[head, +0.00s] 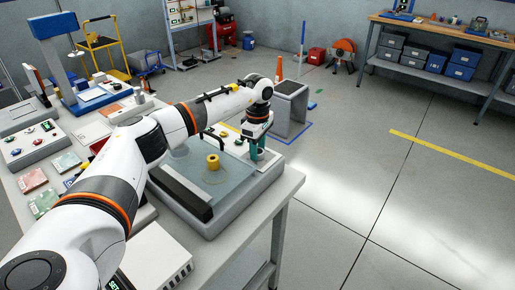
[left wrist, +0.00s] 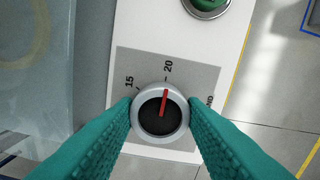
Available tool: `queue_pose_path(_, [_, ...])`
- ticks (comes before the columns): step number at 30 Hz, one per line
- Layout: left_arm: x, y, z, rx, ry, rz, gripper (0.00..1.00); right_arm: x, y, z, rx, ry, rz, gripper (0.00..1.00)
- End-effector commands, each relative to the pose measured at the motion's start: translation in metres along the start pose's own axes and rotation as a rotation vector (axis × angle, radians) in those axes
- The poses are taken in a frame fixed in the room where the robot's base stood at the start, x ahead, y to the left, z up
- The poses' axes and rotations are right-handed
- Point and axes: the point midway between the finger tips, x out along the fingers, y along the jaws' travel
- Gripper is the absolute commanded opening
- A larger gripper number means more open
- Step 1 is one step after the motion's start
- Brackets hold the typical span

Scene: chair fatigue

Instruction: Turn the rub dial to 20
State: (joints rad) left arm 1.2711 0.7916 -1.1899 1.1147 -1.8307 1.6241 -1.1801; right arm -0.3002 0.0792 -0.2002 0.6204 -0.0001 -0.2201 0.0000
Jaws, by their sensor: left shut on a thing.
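The rub dial (left wrist: 160,112) is a round black knob with a grey rim and a red pointer. In the left wrist view its pointer aims up, at or very near the mark by the number 20. The number 15 is to its left, and another label at right is partly covered. My left gripper (head: 257,152) is over the right side of the machine (head: 215,195). Its teal fingers are shut on the dial's rim, one on each side, as the left wrist view shows. My right gripper is not in view.
A green button (left wrist: 208,4) sits beyond the dial on the same white panel. The machine's clear lid (head: 190,165) covers a yellow spool-like part (head: 213,161). The table's right edge is close by, with open floor (head: 370,190) beyond. Other devices crowd the table's left.

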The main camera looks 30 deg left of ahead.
Motion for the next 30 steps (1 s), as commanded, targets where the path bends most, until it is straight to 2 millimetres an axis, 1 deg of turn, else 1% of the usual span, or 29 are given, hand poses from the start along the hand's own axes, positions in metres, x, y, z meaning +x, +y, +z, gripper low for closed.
queue_pose_path(1, [-0.003, -0.0016, -0.0001, 0.005, 0.003, -0.008, 0.15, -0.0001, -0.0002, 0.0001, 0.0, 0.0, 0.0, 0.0])
queue_pose_path(14, [-0.0032, -0.0017, -0.0001, 0.013, 0.002, -0.008, 0.15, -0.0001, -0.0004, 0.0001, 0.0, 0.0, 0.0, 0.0])
queue_pose_path(15, [-0.0031, -0.0016, 0.0, 0.013, 0.002, -0.008, 0.44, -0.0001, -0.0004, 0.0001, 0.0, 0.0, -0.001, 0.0])
queue_pose_path(18, [-0.0024, -0.0012, 0.0, 0.012, 0.001, -0.006, 0.59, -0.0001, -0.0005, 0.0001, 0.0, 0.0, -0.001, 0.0])
queue_pose_path(26, [-0.0014, -0.0006, 0.0, 0.012, 0.001, -0.003, 0.59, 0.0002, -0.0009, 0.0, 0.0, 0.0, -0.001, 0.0])
queue_pose_path(30, [-0.0097, -0.0012, -0.0002, 0.012, 0.001, -0.005, 0.59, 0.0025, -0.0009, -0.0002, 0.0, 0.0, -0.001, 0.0])
